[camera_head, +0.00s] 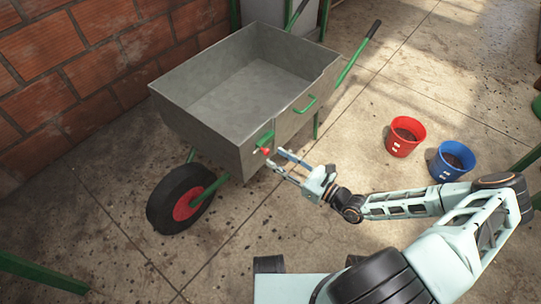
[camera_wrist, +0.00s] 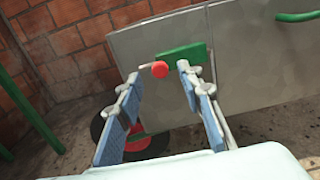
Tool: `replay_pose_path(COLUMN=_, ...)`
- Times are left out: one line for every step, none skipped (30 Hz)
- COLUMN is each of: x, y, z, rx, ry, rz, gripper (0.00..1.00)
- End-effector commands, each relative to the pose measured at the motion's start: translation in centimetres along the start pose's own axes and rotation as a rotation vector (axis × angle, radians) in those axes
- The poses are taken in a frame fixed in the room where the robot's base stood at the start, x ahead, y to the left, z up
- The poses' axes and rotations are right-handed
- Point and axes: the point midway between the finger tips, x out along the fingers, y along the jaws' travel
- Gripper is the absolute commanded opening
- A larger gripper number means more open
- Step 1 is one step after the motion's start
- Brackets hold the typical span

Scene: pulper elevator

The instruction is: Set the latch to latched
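The latch is on the near side wall of the grey wheelbarrow tray (camera_head: 196,123). It has a green plate (camera_head: 265,138) and a small red knob (camera_head: 266,152). In the wrist view the red knob (camera_wrist: 160,69) is at the end of a short metal pin, with the green plate (camera_wrist: 185,55) behind it. My gripper (camera_head: 280,161) is just in front of the latch. In the wrist view its two blue-padded fingers (camera_wrist: 158,75) are spread, with the knob between or just beyond their tips. I cannot tell whether they touch it.
A green handle (camera_head: 305,105) is on the same tray wall, right of the latch. The wheelbarrow's black wheel (camera_head: 180,198) is at the lower left. A red bucket (camera_head: 404,137) and a blue bucket (camera_head: 452,161) stand on the floor to the right. A brick wall (camera_head: 80,70) is behind.

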Motion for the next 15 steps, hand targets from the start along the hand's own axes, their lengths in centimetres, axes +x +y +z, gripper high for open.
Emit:
replay_pose_path(x=1.0, y=0.1, z=-0.2, rx=0.001, ry=-0.002, rz=0.002, gripper=0.34)
replay_pose_path(x=1.4, y=0.1, z=-0.2, rx=0.001, ry=-0.001, rz=0.002, gripper=0.34)
replay_pose_path(x=2.0, y=0.1, z=-0.2, rx=-0.001, ry=-0.001, rz=0.003, gripper=0.34)
replay_pose_path(x=2.3, y=0.1, z=-0.2, rx=-0.001, ry=0.000, rz=0.002, gripper=0.34)
replay_pose_path(x=2.7, y=0.1, z=-0.2, rx=0.000, ry=0.000, rz=0.001, gripper=0.34)
replay_pose_path(x=3.1, y=0.1, z=-0.1, rx=0.000, ry=0.000, rz=0.002, gripper=0.34)
replay_pose_path(x=3.3, y=0.1, z=-0.1, rx=0.000, ry=0.000, rz=0.002, gripper=0.34)
replay_pose_path(x=3.5, y=0.1, z=-0.1, rx=0.000, ry=0.001, rz=0.003, gripper=0.34)
replay_pose_path(x=3.7, y=0.1, z=-0.1, rx=0.000, ry=0.001, rz=0.003, gripper=0.34)
replay_pose_path(x=3.8, y=0.1, z=-0.1, rx=0.000, ry=0.001, rz=0.002, gripper=0.34)
replay_pose_path(x=3.8, y=0.1, z=-0.1, rx=0.000, ry=0.001, rz=0.002, gripper=0.34)
replay_pose_path(x=3.9, y=0.1, z=-0.1, rx=0.000, ry=0.002, rz=0.002, gripper=0.34)
replay_pose_path(x=3.9, y=0.1, z=-0.1, rx=0.000, ry=0.002, rz=0.001, gripper=0.34)
replay_pose_path(x=3.9, y=0.1, z=0.0, rx=0.000, ry=0.002, rz=0.001, gripper=0.34)
replay_pose_path(x=3.9, y=0.1, z=0.0, rx=0.000, ry=0.002, rz=0.001, gripper=0.34)
